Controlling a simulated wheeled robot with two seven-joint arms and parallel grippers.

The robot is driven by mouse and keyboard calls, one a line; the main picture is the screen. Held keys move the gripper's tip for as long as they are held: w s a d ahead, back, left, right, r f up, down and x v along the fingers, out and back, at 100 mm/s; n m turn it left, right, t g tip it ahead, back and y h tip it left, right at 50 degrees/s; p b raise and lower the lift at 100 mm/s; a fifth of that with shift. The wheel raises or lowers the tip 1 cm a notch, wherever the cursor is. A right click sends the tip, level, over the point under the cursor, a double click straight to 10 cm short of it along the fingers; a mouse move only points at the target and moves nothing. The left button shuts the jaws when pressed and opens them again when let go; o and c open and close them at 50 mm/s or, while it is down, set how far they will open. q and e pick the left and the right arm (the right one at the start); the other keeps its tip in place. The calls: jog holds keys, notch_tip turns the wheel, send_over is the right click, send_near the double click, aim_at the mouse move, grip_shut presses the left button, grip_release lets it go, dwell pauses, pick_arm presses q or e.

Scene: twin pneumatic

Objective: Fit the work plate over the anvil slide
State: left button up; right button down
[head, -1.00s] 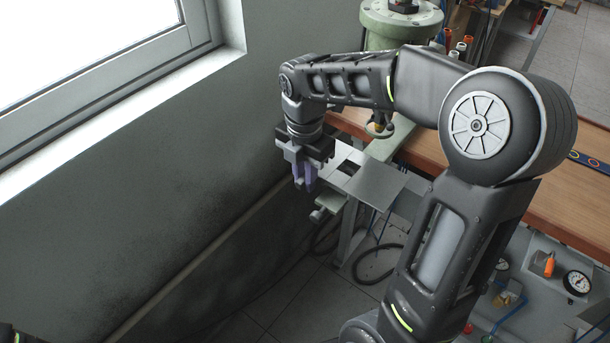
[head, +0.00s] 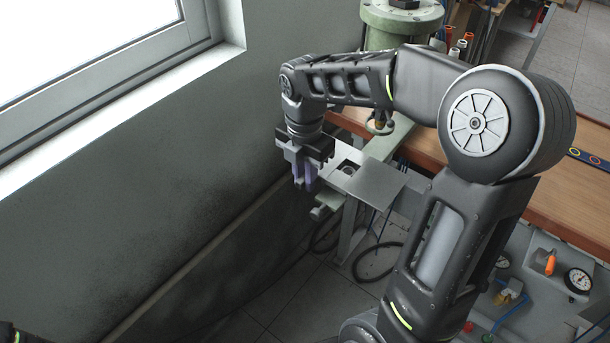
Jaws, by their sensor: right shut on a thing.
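The plate lies level, reaching right towards the green press frame. The fingers hide the plate's left end. My left gripper is out of view.
The wall (head: 150,180) and window are close on the left. My right arm covers much of the bench.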

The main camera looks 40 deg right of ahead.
jog(key=shift+f+b, duration=0.3)
jog(key=shift+f, duration=0.3)
dwell(0.7)
jog(key=c, duration=1.3)
grip_release()
notch_tip(320, 180, up, 8)
jog(key=shift+f+b, duration=0.1)
jog(key=shift+b, duration=0.2)
jog(key=shift+w, duration=0.1)
